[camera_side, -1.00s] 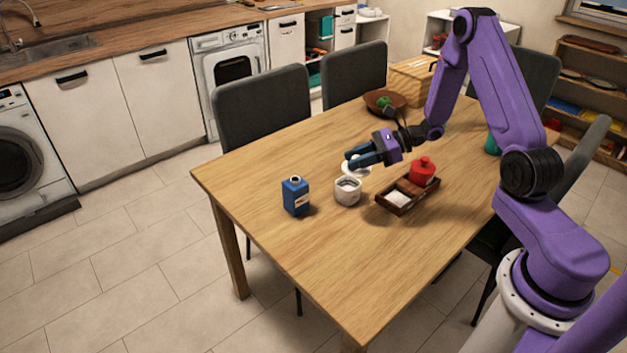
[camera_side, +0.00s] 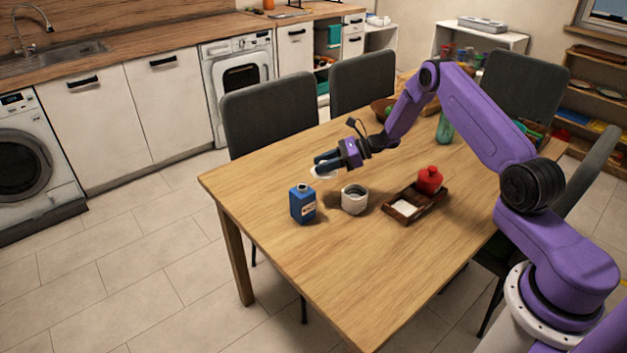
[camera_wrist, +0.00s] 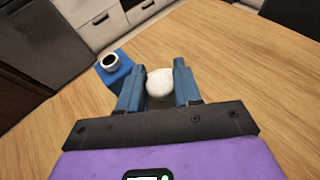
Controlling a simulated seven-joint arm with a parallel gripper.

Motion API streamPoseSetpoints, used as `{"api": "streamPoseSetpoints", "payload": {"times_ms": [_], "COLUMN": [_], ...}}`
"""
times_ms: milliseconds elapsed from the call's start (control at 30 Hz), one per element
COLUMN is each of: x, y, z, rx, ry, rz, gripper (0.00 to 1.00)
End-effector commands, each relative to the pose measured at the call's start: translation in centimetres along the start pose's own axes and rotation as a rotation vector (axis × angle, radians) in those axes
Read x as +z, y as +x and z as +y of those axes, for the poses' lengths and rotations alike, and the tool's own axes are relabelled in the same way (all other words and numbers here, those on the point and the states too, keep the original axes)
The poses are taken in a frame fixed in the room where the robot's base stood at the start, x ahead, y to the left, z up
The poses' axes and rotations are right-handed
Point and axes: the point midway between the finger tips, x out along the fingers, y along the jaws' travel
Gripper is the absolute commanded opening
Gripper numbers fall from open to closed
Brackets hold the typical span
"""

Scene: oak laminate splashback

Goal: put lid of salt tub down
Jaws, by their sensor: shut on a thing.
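The salt tub (camera_side: 354,200) is a small pale pot standing upright on the table, with its top open. Its white round lid (camera_side: 324,173) is apart from the tub, behind and to the left of it. My gripper (camera_side: 327,161) is shut on the lid; in the wrist view the lid (camera_wrist: 160,83) sits between the two blue fingers. The lid is low over the table, but I cannot tell whether it touches the wood. The fingers hide part of the lid in the side view.
A blue bottle (camera_side: 303,204) stands left of the tub. A dark wooden tray (camera_side: 404,214) with a red lidded pot (camera_side: 429,180) lies to the right. A brown bowl (camera_side: 380,106) and a green bottle (camera_side: 444,127) stand farther back. The table's front part is clear.

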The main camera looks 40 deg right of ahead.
Motion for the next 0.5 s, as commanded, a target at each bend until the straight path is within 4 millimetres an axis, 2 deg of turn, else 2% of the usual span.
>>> {"api": "streamPoseSetpoints", "payload": {"times_ms": [200, 500], "x": [-1.9, -3.7], "y": [2.0, 4.0], "z": [-1.8, -3.5], "rx": [0.002, 0.002], "ry": [-0.001, -0.001], "rz": [0.000, 0.000], "gripper": [0.00, 0.00]}}
